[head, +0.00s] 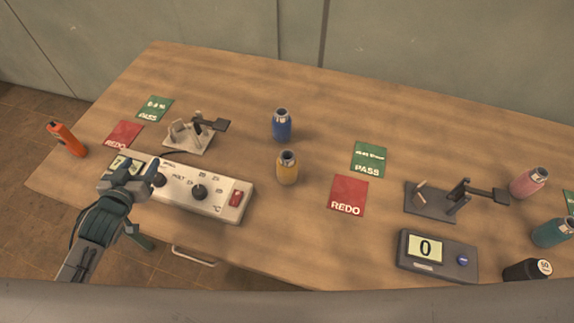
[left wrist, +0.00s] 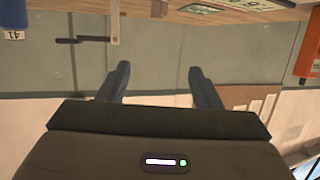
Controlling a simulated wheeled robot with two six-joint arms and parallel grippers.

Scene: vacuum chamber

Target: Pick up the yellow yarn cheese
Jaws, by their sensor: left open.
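My right gripper is in neither view.
A white meter box (head: 213,188) lies right of my left gripper. An orange tool (head: 67,139) is far left.

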